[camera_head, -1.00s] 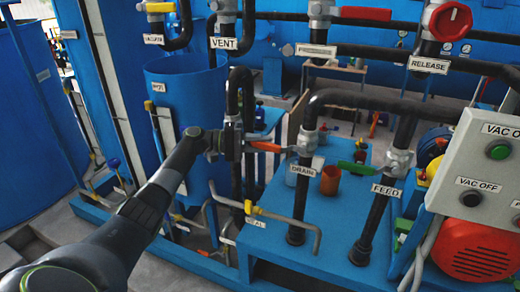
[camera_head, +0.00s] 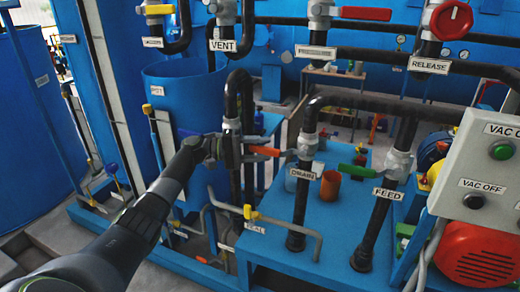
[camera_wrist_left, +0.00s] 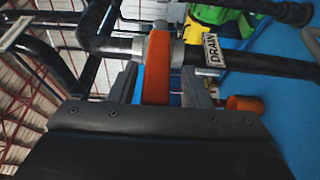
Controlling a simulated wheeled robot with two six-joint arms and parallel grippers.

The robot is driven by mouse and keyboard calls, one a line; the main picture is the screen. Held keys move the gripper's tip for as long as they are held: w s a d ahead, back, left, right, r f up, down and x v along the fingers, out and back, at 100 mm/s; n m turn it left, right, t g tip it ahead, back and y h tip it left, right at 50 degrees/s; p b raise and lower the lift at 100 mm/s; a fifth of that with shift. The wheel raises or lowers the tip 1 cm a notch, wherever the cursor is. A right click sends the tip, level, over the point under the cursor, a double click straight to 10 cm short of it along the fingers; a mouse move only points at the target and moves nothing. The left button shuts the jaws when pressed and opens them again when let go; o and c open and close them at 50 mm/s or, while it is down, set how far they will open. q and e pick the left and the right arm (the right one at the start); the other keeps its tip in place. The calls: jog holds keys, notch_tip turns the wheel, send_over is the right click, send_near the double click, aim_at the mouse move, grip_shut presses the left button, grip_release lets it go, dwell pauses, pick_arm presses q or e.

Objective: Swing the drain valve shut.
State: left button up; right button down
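The drain valve (camera_head: 307,146) sits on a black upright pipe, above a white DRAIN label (camera_head: 303,173). Its orange-red lever (camera_head: 264,151) sticks out to the left, crosswise to the pipe. My left gripper (camera_head: 262,155) is at the lever from the left. In the left wrist view, the lever (camera_wrist_left: 157,68) stands between the two fingers of the left gripper (camera_wrist_left: 162,82). A gap shows between the lever and the right finger, so the fingers are open around it. The DRAIN label (camera_wrist_left: 212,50) is just right of the lever. My right gripper is not in view.
A green-handled FEED valve (camera_head: 396,165) is right of the drain valve. A yellow-handled valve (camera_head: 250,213) is below my gripper. An orange cup (camera_head: 331,184) stands on the blue bench. A grey control box (camera_head: 485,165) is at the right. Black pipes pass close by the gripper.

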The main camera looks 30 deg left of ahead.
pick_arm(q)
jog(key=shift+r, duration=0.1)
jog(key=shift+a, duration=0.1)
jog(key=shift+s+a, duration=0.2)
jog(key=shift+a, duration=0.1)
jog(key=b+v, duration=0.5)
jog(key=v, duration=1.1)
jog(key=shift+a, duration=0.2)
jog(key=shift+s, duration=0.15)
